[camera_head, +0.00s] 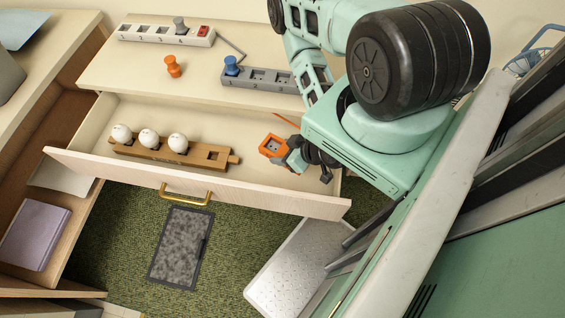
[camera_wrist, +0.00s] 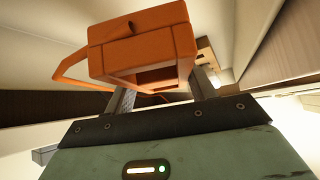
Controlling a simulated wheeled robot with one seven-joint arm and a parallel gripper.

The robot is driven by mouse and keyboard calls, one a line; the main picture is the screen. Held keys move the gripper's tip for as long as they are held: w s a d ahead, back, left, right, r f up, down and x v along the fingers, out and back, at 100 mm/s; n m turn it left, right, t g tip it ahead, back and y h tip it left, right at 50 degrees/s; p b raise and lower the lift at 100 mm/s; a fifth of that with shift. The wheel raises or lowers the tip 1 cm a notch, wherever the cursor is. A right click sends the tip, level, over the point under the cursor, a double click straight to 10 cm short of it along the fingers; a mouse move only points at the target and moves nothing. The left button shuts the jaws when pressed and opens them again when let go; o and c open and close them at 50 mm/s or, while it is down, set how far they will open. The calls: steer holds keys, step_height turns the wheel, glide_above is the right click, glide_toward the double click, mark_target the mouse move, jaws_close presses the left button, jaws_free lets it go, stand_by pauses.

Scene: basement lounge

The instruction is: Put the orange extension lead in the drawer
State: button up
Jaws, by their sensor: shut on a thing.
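The orange extension lead (camera_head: 274,146) is held in my gripper (camera_head: 293,157), over the right end of the open drawer (camera_head: 120,166). In the wrist view the orange lead (camera_wrist: 140,45) fills the space between the two fingers of my gripper (camera_wrist: 158,95), and a loop of orange cable hangs at its left. In the head view a thin orange cable runs up behind my arm. The drawer is pulled out, with a brass handle on its front. I cannot tell whether the lead touches the drawer floor.
In the drawer lies a wooden holder (camera_head: 205,154) with several white round knobs. On the top above stand a white power strip (camera_head: 150,34), a grey strip (camera_head: 258,79), an orange peg (camera_head: 173,68) and a blue peg (camera_head: 231,66).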

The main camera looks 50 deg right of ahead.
steer(key=shift+f+p, duration=0.45)
steer(key=shift+f, duration=2.4)
steer(key=shift+f, duration=0.25)
steer(key=shift+f, duration=0.35)
steer(key=o, duration=1.3)
